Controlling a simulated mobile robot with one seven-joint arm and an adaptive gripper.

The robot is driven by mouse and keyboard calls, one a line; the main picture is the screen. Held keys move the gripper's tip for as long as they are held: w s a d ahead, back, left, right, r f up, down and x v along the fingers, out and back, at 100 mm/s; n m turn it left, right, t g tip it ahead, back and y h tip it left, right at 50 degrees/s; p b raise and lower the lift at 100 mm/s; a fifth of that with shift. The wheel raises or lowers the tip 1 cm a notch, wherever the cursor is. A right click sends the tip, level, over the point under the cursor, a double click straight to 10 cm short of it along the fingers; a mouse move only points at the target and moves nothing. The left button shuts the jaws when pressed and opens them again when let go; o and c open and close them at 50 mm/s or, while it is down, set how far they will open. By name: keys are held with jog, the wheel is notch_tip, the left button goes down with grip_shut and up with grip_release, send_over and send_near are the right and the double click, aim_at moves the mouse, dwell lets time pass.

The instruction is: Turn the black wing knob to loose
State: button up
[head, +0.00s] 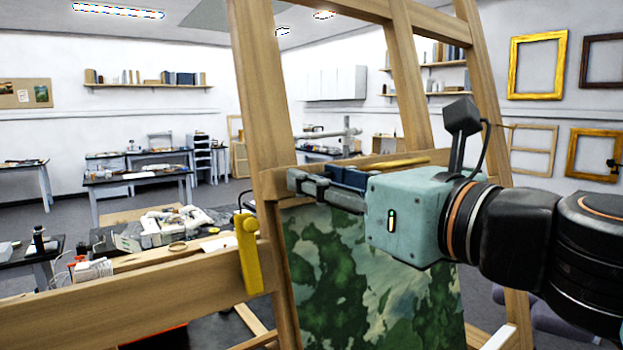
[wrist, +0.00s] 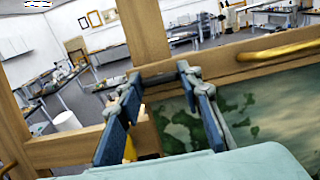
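My gripper (head: 296,183) reaches leftward in front of the wooden easel (head: 262,100), above the top left of a green painting (head: 325,280). In the wrist view its blue-padded fingers (wrist: 158,78) are spread apart. A short dark bar shows between the fingertips; I cannot tell whether it is the black wing knob or whether the fingers touch it. I make out no clear wing shape in either view. A wooden block (wrist: 147,135) shows between the fingers, with a yellow piece (wrist: 130,150) partly hidden behind the left finger.
A yellow bracket (head: 248,255) hangs on the easel's crossbar left of my gripper. A gold rod (head: 400,162) lies along the upper crossbar, also in the wrist view (wrist: 285,48). Cluttered worktables (head: 135,180) stand behind. Open air lies in front of the painting's lower part.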

jog(key=c, duration=0.3)
jog(key=shift+f+n+b, duration=0.1)
jog(key=shift+n+b, duration=0.2)
jog(key=shift+b, duration=0.05)
jog(key=n+g+h+b, duration=0.1)
jog(key=n+b, duration=0.2)
jog(key=n, duration=0.8)
jog(key=n+g+h+b, duration=0.1)
jog(key=n+g+b, duration=0.1)
jog(key=n, duration=1)
jog(key=r+n+g+h+b, duration=0.1)
jog(key=n+b, duration=0.3)
jog(key=n, duration=0.8)
jog(key=shift+a+g+h, duration=0.1)
jog(key=shift+g+h, duration=0.2)
jog(key=shift+g, duration=0.4)
jog(key=shift+n, duration=0.3)
